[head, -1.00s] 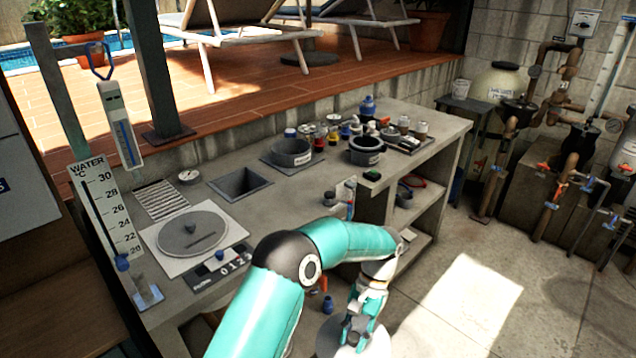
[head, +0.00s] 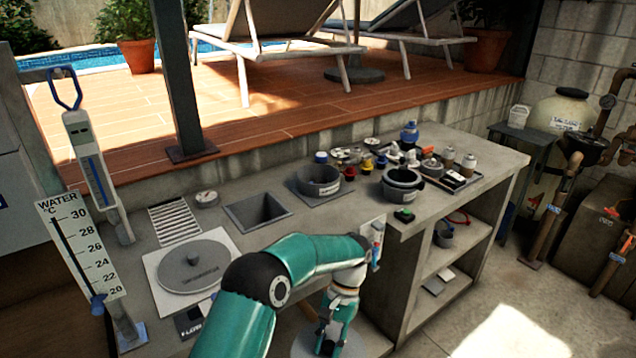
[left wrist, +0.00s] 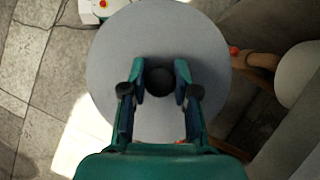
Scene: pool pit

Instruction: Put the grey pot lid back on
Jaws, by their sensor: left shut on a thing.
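My left gripper (head: 330,335) is low in front of the bench. It is shut on the black knob of a round grey lid, whose edge (head: 300,343) shows at the bottom of the head view. In the left wrist view the lid (left wrist: 110,60) lies flat below the fingers (left wrist: 160,76), with the knob between them. A grey open pot (head: 318,188) on a square plate and a dark open pot (head: 403,192) stand on the bench, both without lids. My right gripper is not in view.
Another round grey lid (head: 195,272) with a knob lies on a white square plate at the bench's left. A square opening (head: 258,210) is beside it. Jars and bottles (head: 440,170) crowd the back right. A thermometer (head: 90,165) stands at the left.

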